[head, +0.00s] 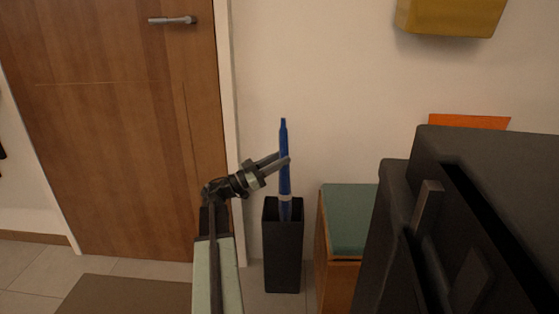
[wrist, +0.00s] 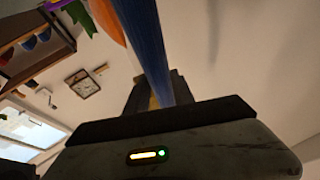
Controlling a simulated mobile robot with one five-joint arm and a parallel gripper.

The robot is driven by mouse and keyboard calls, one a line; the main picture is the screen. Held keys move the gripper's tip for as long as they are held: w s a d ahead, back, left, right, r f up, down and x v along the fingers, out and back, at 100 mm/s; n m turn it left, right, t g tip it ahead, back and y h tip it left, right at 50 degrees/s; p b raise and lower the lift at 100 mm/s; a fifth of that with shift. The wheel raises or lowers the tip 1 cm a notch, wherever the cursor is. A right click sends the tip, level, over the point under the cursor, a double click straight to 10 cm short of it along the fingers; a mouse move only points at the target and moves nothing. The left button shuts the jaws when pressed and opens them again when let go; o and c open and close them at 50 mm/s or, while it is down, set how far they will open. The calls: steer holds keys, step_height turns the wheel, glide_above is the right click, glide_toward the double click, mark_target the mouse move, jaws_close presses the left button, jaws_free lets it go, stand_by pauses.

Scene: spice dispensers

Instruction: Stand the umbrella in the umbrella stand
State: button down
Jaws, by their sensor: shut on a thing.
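The blue umbrella (head: 284,182) is upright in the head view, with a pale band near its lower visible part. Its lower end is hidden inside or behind the rim of the black, box-shaped umbrella stand (head: 283,255). My gripper (head: 284,161) is shut on the umbrella's upper part, above the stand. In the wrist view the umbrella (wrist: 146,45) is a blue shaft running up from my gripper. I cannot tell whether the umbrella touches the stand's floor.
A wooden door (head: 120,120) with a metal handle is at left. A wooden bench with a green top (head: 348,215) stands just right of the stand. A large dark object (head: 480,230) fills the right foreground. A yellow box (head: 450,15) hangs on the wall. A mat (head: 125,295) lies by the door.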

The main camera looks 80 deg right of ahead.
steer(key=shift+f, duration=0.35)
steer(key=c, duration=1)
jaws_free()
steer(key=w+a+f+b, duration=0.1)
steer(key=w+a, duration=0.8)
steer(key=w, duration=0.5)
steer(key=shift+f+b, duration=0.25)
steer(key=shift+b, duration=0.1)
